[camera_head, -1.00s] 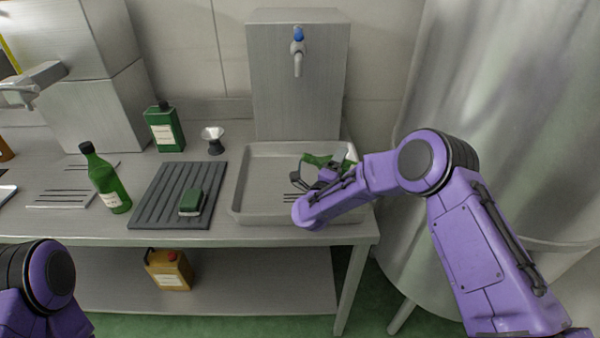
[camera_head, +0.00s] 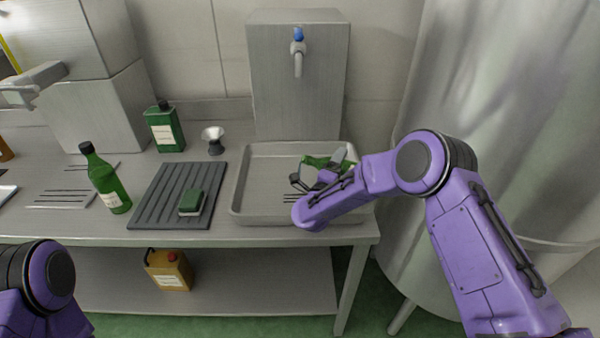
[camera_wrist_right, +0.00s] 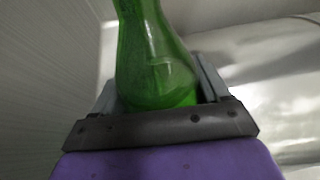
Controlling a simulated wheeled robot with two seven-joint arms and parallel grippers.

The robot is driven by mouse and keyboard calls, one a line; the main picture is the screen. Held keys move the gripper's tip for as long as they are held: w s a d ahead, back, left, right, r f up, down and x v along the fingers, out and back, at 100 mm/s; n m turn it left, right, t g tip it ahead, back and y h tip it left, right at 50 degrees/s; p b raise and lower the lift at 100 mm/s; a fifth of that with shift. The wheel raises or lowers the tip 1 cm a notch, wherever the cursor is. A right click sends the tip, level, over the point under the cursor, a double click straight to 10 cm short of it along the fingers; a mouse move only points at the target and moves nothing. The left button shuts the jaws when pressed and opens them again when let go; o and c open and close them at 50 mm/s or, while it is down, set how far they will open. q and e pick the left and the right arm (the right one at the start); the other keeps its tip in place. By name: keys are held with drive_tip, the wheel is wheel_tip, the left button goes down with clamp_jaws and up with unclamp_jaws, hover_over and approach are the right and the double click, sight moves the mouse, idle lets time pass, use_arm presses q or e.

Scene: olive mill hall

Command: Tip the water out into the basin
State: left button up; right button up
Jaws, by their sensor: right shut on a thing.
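The grey basin (camera_head: 262,190) stands on the bench below the blue-topped tap (camera_head: 298,50). My right gripper (camera_head: 325,176) is over the right part of the basin. It is shut on a green bottle (camera_head: 314,161), which lies tilted, nearly level, over the basin. In the right wrist view the green glass bottle (camera_wrist_right: 158,65) sits between the two fingers. My forearm hides part of the bottle, and I cannot see any water running out. My left gripper is out of view; only part of my left arm shows at the lower left.
Another green bottle (camera_head: 107,180) stands upright at the left. A ribbed dark mat (camera_head: 160,199) holds a green sponge (camera_head: 191,203). A green canister (camera_head: 164,128) and a small funnel (camera_head: 213,139) stand behind. A yellow jug (camera_head: 169,270) is on the lower shelf.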

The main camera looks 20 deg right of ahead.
drive_tip(key=shift+w+a+r+n, duration=0.1)
drive_tip(key=shift+w+n, duration=0.05)
drive_tip(key=shift+n, duration=0.65)
idle(1.6)
